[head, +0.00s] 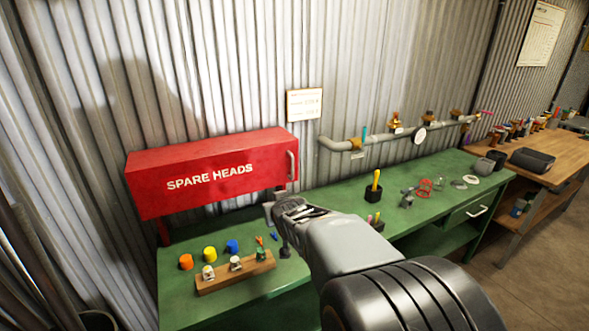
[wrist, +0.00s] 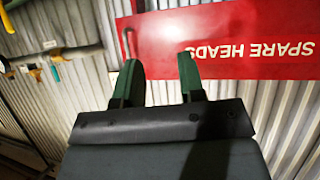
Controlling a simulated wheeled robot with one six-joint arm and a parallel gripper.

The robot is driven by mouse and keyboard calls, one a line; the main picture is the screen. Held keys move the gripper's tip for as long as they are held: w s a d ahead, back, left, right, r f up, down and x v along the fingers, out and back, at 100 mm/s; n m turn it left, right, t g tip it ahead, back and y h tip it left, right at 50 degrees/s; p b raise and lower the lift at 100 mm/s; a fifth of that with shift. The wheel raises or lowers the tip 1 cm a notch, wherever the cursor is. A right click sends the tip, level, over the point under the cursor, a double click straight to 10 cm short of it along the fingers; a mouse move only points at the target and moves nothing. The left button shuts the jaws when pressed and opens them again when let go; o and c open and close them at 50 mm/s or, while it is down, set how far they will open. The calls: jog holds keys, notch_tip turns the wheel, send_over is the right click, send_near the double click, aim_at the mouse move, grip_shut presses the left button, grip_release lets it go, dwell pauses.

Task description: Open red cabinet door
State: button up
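The red cabinet (head: 215,173), lettered "SPARE HEADS", is mounted above the left end of the green bench against the corrugated wall. Its door looks shut, with a light vertical handle (head: 290,166) near its right edge. In the wrist view the cabinet (wrist: 225,40) appears upside down, with the handle (wrist: 127,42) at its left end. My gripper (wrist: 158,75) is open and empty, its two green fingers apart, with the cabinet's red front beyond them. In the head view my gripper (head: 277,222) is below and slightly left of the handle, apart from it.
The green bench (head: 330,213) holds a wooden block (head: 236,272) with sprinkler heads, and orange, yellow and blue caps at its left. A grey pipe (head: 380,138) with valves runs along the wall, right of the cabinet. A wooden table (head: 550,155) is far right.

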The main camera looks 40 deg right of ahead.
aim_at(293, 165)
jog(key=w+d+r+t+h+b, duration=0.15)
jog(key=w+d+t, duration=0.3)
jog(key=d, duration=0.75)
jog(key=shift+m+t, duration=0.3)
jog(key=shift+t, duration=0.25)
jog(key=p+x, duration=0.3)
jog(key=x, duration=1)
jog(key=shift+w+f, duration=0.1)
jog(key=shift+w, duration=0.05)
jog(key=shift+c, duration=0.2)
grip_shut()
